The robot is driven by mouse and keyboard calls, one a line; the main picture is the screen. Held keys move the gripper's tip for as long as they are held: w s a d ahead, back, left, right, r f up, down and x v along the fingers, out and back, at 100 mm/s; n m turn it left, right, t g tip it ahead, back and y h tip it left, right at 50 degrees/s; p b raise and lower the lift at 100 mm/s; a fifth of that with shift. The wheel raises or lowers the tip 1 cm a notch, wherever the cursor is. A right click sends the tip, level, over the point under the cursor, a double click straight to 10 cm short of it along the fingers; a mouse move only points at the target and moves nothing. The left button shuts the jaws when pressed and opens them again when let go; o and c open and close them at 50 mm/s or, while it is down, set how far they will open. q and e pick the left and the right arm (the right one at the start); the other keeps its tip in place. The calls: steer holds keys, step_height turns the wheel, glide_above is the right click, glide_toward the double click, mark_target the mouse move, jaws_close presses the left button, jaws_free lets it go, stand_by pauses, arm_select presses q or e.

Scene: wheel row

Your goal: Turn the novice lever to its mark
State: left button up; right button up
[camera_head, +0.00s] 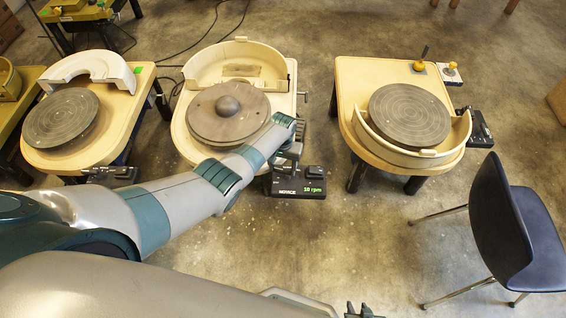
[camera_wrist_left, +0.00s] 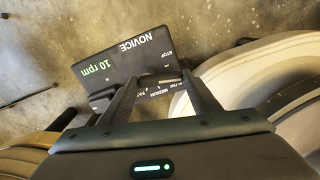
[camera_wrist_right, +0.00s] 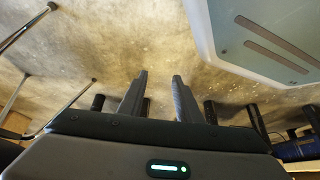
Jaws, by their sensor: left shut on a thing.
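The novice control box (camera_head: 298,185) sits at the front right of the middle wheel table, its green display reading 10 rpm. It also shows in the left wrist view (camera_wrist_left: 125,62), with a scale that includes STOP and MEDIUM. My left gripper (camera_wrist_left: 157,82) is at the box's scale side, its fingers around the novice lever, which is mostly hidden between them. In the head view my left gripper (camera_head: 290,150) covers that end of the box. My right gripper (camera_wrist_right: 160,78) is open and empty above the floor; part of it shows at the head view's bottom edge (camera_head: 364,311).
The middle wheel (camera_head: 215,128) carries a round grey-brown lump (camera_head: 228,105). Wheel tables stand at left (camera_head: 62,118) and right (camera_head: 409,117), with their own control boxes. A dark chair (camera_head: 500,220) stands at right.

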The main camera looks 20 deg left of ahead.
arm_select(q)
steer(key=shift+s+n+p, duration=0.2)
steer(key=shift+n+p, duration=0.35)
steer(key=shift+n, duration=0.75)
arm_select(e)
steer(key=shift+w+a+r+t, duration=0.5)
steer(key=shift+a+r+t, duration=0.1)
steer(key=shift+a+r, duration=0.1)
arm_select(q)
steer(key=o, duration=1)
steer(key=shift+o, duration=0.2)
steer(key=shift+r, duration=0.15)
arm_select(e)
steer(key=shift+r, duration=0.1)
